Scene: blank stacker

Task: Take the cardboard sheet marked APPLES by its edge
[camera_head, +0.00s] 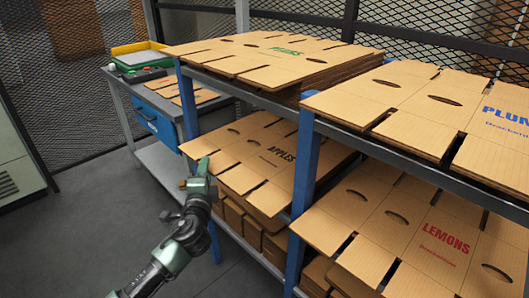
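The cardboard sheet marked APPLES (258,138) lies on top of a stack on the lower shelf, in the left bay of the rack. It is flat brown board with slots, and its dark lettering faces up. Its left edge juts out past the shelf front. My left gripper (196,176) is at this left edge, near a front flap, with a green finger showing against the board. I cannot tell whether the fingers are apart or closed on the edge. My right gripper is not in view.
A sheet marked LEMONS (392,235) lies in the right lower bay. Sheets with green lettering (235,62) and blue lettering (425,95) lie above. A blue rack post (305,175) stands between bays. A bench (165,160) stands behind left. The floor at left is clear.

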